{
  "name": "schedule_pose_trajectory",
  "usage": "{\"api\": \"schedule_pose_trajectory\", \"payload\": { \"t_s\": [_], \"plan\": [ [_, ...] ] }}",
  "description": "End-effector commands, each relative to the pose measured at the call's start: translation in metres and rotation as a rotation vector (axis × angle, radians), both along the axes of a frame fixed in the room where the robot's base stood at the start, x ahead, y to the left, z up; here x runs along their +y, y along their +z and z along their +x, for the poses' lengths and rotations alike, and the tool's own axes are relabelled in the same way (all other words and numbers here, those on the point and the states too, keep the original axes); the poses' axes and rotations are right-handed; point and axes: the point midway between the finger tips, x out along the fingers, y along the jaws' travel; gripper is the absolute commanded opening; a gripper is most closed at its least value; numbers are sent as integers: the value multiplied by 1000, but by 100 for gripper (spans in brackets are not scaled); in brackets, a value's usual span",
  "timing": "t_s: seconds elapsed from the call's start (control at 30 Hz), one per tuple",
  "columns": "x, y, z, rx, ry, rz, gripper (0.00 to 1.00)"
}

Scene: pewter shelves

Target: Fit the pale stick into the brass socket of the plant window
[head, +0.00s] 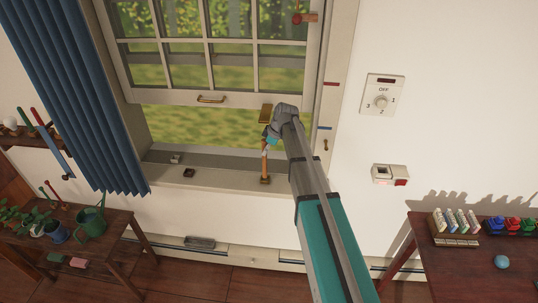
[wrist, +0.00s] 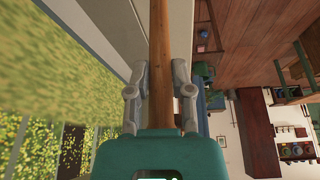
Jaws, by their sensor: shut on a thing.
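My gripper (head: 269,138) is at the open lower part of the plant window (head: 200,99), just below the raised sash. It is shut on the pale wooden stick (head: 264,163), which hangs nearly upright below it. In the wrist view the stick (wrist: 161,50) runs between both fingers (wrist: 160,95). The stick's lower end is at the sill's front edge, by a small brass-coloured block (head: 265,181). I cannot tell whether the end is inside this block or only against it. A brass plate (head: 265,113) is on the sash's bottom rail, beside my wrist.
The sill (head: 215,177) carries a small dark fitting (head: 188,173) to the left. A blue curtain (head: 80,90) hangs left of the window. A plant table (head: 100,235) stands lower left, another table (head: 450,275) lower right. A dial (head: 382,95) is on the right wall.

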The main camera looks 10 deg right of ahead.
Motion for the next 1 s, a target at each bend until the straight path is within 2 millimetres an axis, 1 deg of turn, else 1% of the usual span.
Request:
{"api": "schedule_pose_trajectory", "payload": {
  "t_s": [0.03,0.1,0.13,0.3,0.5,0.87,0.9,0.97,1.0],
  "plan": [
    [-2,0,7,0,0,0,0],
    [-4,-2,13,0,0,0,0],
    [-3,-7,10,0,0,0,0],
    [-3,-23,9,0,1,0,0],
    [-3,-35,9,1,1,-2,0],
    [-2,-36,9,3,3,-3,0],
    [-2,-36,9,3,3,-3,35],
    [-2,-36,9,2,3,-2,46],
    [-2,-36,9,2,3,-2,53]
  ]
}}
